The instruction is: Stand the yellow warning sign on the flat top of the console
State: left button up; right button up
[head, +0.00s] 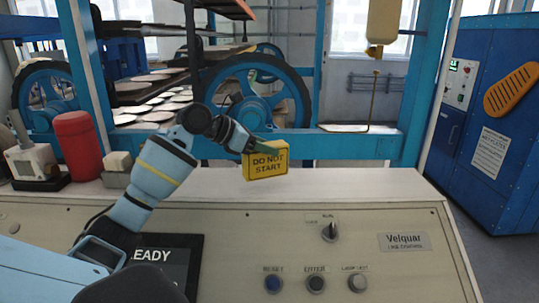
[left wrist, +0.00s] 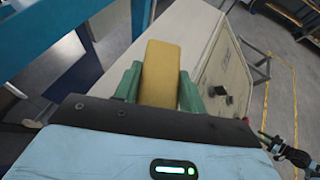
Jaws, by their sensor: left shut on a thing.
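The yellow warning sign (head: 265,162) reads "DO NOT START" and is upright, facing me. My left gripper (head: 252,147) is shut on its top. In the left wrist view the yellow sign (left wrist: 160,72) sits between the two green fingers of my left gripper (left wrist: 159,88). The flat top of the console (head: 345,184) lies below and around the sign; its light surface also shows in the left wrist view (left wrist: 187,30). The sign's lower edge is close to the console top; I cannot tell whether they touch. My right gripper is not seen in the head view.
A red cylinder (head: 77,146) and a white device (head: 33,160) stand at the console's left end. The sloped front has a RESET button (head: 273,282), a switch (head: 329,231) and a screen (head: 160,262). The console top right of the sign is clear. A blue frame stands behind.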

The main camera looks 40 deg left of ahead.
pick_arm(q)
jog(key=shift+w+a+f, duration=0.3)
jog(key=shift+w+f, duration=0.55)
jog(key=shift+f, duration=0.1)
jog(key=shift+w+a+f, duration=0.3)
jog(key=shift+w+f, duration=0.55)
jog(key=shift+f, duration=0.1)
jog(key=o, duration=1.1)
jog(key=shift+f, duration=0.15)
jog(key=v, duration=1.2)
